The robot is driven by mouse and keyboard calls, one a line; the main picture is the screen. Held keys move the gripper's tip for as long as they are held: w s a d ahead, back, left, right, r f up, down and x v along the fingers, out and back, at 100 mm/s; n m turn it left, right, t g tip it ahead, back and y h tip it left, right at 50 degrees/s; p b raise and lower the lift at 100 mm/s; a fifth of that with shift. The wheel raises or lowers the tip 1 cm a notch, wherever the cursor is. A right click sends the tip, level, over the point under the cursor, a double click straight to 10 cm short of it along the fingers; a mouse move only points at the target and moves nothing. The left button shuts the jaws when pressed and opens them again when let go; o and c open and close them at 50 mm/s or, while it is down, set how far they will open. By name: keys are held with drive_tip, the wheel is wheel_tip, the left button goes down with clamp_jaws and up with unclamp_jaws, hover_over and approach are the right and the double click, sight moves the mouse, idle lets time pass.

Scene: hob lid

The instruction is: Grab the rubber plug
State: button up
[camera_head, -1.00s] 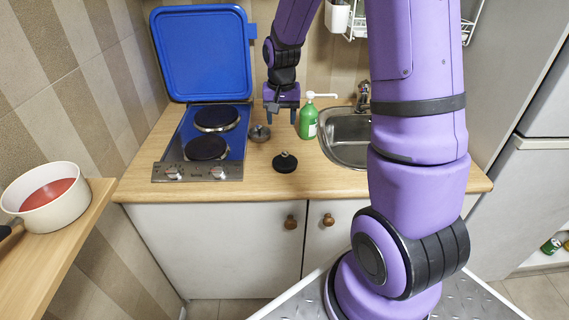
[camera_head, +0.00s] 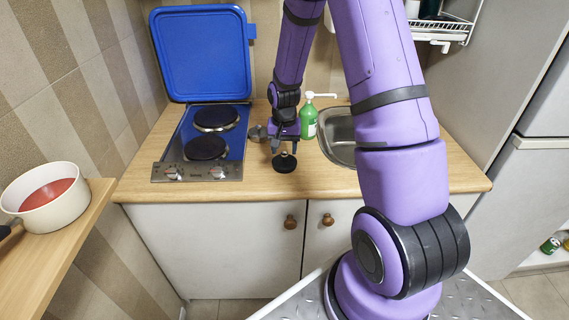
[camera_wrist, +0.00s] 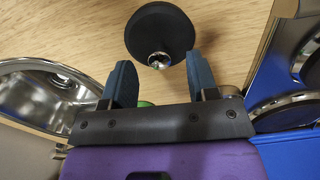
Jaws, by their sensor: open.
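The rubber plug (camera_head: 284,163) is a black disc with a small metal knob on top, lying on the wooden counter in front of the green bottle. In the wrist view the plug (camera_wrist: 160,32) is just beyond the fingertips, its metal knob facing the gap between them. My gripper (camera_head: 284,150) is open and empty, pointing down just above the plug. In the wrist view my gripper (camera_wrist: 161,75) shows both dark fingers apart, with the plug's knob between and slightly ahead of their tips.
A metal sink strainer (camera_head: 258,133) lies beside the hob (camera_head: 207,150), whose blue lid (camera_head: 203,52) stands open. A green soap bottle (camera_head: 308,121) stands behind, near the sink (camera_head: 338,135).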

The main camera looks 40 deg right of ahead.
sight(284, 153)
drive_tip(key=shift+f, duration=1.5)
clamp_jaws()
drive_tip(key=shift+r, duration=0.1)
